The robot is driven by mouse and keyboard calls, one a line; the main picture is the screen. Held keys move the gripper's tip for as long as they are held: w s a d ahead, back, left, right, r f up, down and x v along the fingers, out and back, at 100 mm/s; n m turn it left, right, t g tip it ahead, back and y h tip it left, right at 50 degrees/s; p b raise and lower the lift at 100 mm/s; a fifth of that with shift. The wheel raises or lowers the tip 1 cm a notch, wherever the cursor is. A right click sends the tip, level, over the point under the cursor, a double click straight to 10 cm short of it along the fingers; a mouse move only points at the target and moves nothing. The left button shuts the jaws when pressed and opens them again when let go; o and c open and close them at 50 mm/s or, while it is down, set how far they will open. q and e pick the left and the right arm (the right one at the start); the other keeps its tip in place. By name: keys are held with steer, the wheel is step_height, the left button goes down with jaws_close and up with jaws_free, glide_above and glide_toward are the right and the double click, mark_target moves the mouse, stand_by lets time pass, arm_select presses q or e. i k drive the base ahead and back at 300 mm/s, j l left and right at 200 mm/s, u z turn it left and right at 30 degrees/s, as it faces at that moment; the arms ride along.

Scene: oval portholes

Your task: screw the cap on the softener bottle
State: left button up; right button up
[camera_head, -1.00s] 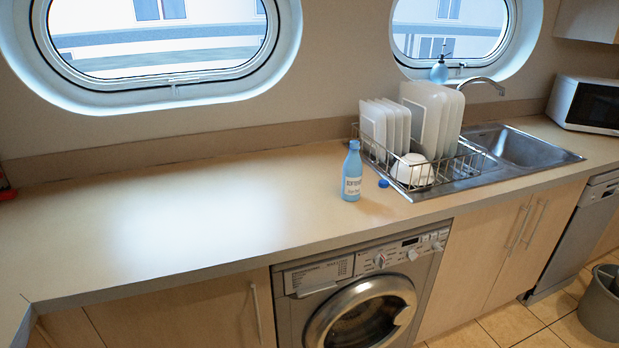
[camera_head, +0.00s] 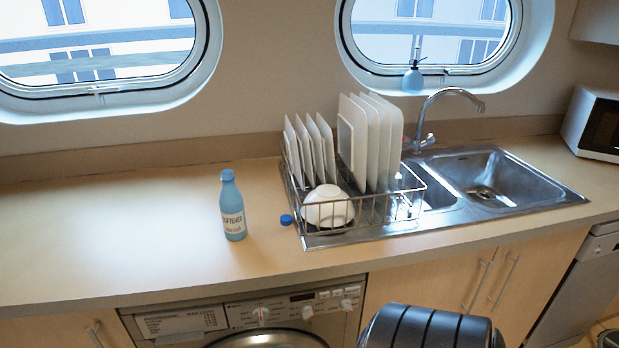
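Neither of my grippers shows; only a dark ribbed part, likely of my own arm, is at the bottom edge.
A wire dish rack (camera_head: 322,237) with white plates and a white bowl (camera_head: 328,207) stands right of the cap. The steel sink (camera_head: 501,189) and tap (camera_head: 447,94) lie beyond it. The counter (camera_head: 110,225) left of the bottle is clear. A washing machine (camera_head: 248,312) is below.

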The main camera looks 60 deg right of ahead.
mark_target(231, 201)
steer(key=k+l, duration=0.2)
steer(key=l, duration=0.2)
steer(key=k+l, duration=0.2)
steer(key=l, duration=0.15)
steer(key=k+l, duration=0.25)
steer(key=l, duration=0.15)
